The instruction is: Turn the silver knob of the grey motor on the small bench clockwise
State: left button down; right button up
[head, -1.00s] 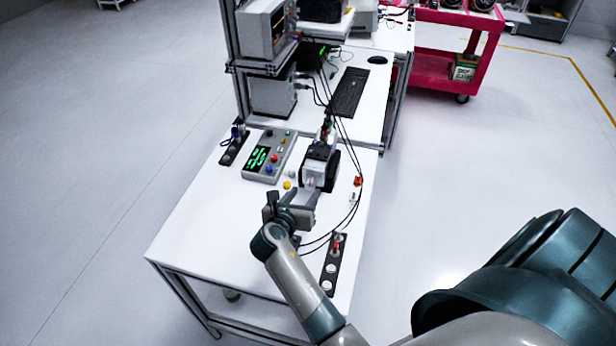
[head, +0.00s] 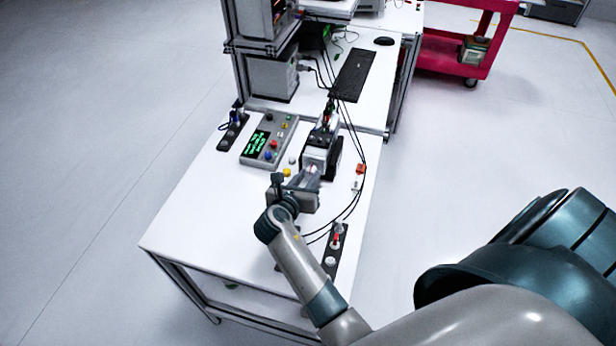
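The grey motor (head: 318,154), a boxy unit with a light front and dark sides, stands on the small white bench (head: 195,225). My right gripper (head: 307,176) reaches toward the motor's front from the near side, its fingers at the front face. The silver knob is hidden or too small to make out behind the fingers. I cannot tell whether the fingers touch the knob or are shut on it. My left gripper is not in view.
A control box (head: 268,140) with a green display and coloured buttons lies left of the motor. A dark switch strip (head: 335,254) lies near the right edge. Black cables (head: 357,190) loop along the right side. The bench's front left is clear.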

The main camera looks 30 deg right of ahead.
jog(key=shift+r+m, duration=0.1)
jog(key=shift+m, duration=0.2)
